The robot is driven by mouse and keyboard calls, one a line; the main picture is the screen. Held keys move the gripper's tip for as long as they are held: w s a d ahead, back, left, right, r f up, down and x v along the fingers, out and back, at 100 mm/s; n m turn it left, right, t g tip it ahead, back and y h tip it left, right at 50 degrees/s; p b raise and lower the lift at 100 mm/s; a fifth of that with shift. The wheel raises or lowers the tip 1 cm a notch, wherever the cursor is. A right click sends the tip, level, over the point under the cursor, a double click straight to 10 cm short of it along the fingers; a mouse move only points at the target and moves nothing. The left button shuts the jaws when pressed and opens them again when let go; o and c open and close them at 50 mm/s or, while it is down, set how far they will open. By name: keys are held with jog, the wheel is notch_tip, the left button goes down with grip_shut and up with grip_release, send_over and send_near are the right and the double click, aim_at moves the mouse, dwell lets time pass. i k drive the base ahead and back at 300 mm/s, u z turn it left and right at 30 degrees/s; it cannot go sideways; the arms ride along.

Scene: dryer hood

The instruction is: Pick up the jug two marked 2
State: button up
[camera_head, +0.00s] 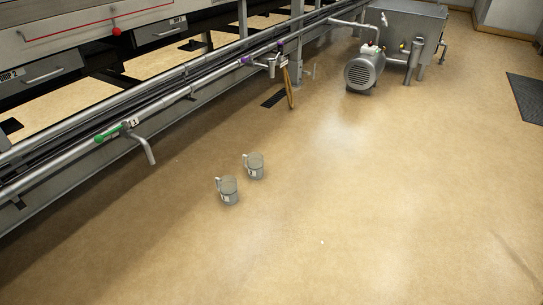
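Two grey, see-through jugs with handles on their left sides stand upright on the tan floor. The nearer jug (229,191) is slightly to the left, and the farther jug (255,167) is just behind it to the right. Each carries a small pale label, too small to read here, so I cannot tell which one is marked 2. The two jugs stand close together. My gripper is not in view.
A long machine frame with pipes (160,100) runs diagonally along the left. A green-handled valve with a spout (140,142) juts out from it. A motor (363,70) and steel tank (408,30) stand at the back. The floor (380,200) right of the jugs is clear.

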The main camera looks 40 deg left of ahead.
aim_at(256, 161)
jog(key=i, duration=3.4)
jog(key=u, duration=4.3)
